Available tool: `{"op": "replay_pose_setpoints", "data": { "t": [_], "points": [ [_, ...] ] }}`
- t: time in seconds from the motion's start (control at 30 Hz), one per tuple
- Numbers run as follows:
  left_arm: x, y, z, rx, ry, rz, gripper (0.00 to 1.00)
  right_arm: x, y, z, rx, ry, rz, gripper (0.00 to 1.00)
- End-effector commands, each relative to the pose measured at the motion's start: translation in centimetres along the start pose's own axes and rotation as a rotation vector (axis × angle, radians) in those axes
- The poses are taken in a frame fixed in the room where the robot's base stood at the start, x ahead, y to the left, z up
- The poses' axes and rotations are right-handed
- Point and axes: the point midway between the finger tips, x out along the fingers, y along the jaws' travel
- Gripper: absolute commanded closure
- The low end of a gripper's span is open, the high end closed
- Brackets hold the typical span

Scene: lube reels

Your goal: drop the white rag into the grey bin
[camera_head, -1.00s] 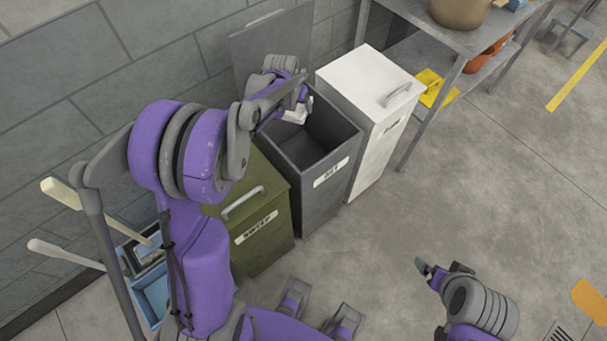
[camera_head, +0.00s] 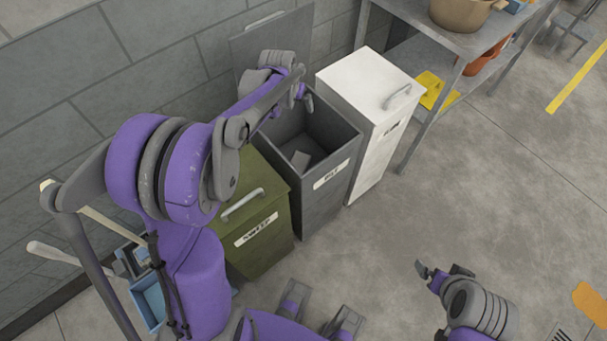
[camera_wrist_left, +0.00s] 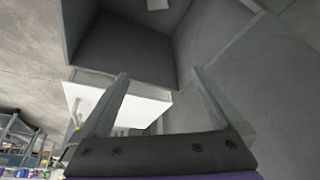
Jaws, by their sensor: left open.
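The grey bin (camera_head: 322,205) stands between a green bin and a white bin, its lid swung up against the wall. The white rag (camera_head: 301,160) is a small pale patch down inside the grey bin, apart from my gripper. In the left wrist view the rag (camera_wrist_left: 158,4) shows at the top edge, partly cut off. My left gripper (camera_head: 304,98) is above the back part of the grey bin's opening. Its fingers (camera_wrist_left: 160,74) are spread and empty in the wrist view. My right gripper (camera_head: 430,270) is at the lower right over the floor; its jaw gap is unclear.
A green bin (camera_head: 262,245) and a white bin (camera_head: 362,85) flank the grey bin, both with lids down. A metal shelf table (camera_head: 425,35) with a pot (camera_head: 460,10) stands behind at right. A blue container (camera_head: 150,300) with handles is at lower left. Floor at right is mostly clear.

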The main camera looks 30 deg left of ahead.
Motion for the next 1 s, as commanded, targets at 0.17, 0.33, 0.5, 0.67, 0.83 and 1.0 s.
{"op": "replay_pose_setpoints", "data": {
  "t": [0.17,0.33,0.5,0.67,0.83,1.0],
  "points": [
    [-3.9,0.0,0.0,0.000,0.000,0.000,0.00,-0.3,0.0,-0.2,0.000,0.001,0.000,0.00],
    [-6.1,0.0,0.0,0.000,0.000,0.000,0.00,-0.4,0.0,-0.3,0.000,0.002,0.000,0.00],
    [-6.9,0.0,0.0,0.000,0.000,0.000,0.00,-0.5,0.0,-0.3,0.000,0.002,0.000,0.00],
    [-6.9,0.0,0.0,0.000,0.000,0.000,0.00,-0.5,0.0,-0.3,0.000,0.002,0.000,0.00],
    [-6.9,0.0,0.0,0.000,0.000,0.000,0.00,-0.5,0.0,-0.3,0.000,0.002,0.000,0.00],
    [-7.2,0.2,0.2,0.002,0.001,0.001,0.00,-0.5,0.0,-0.4,0.000,0.002,0.000,0.00]
  ]
}}
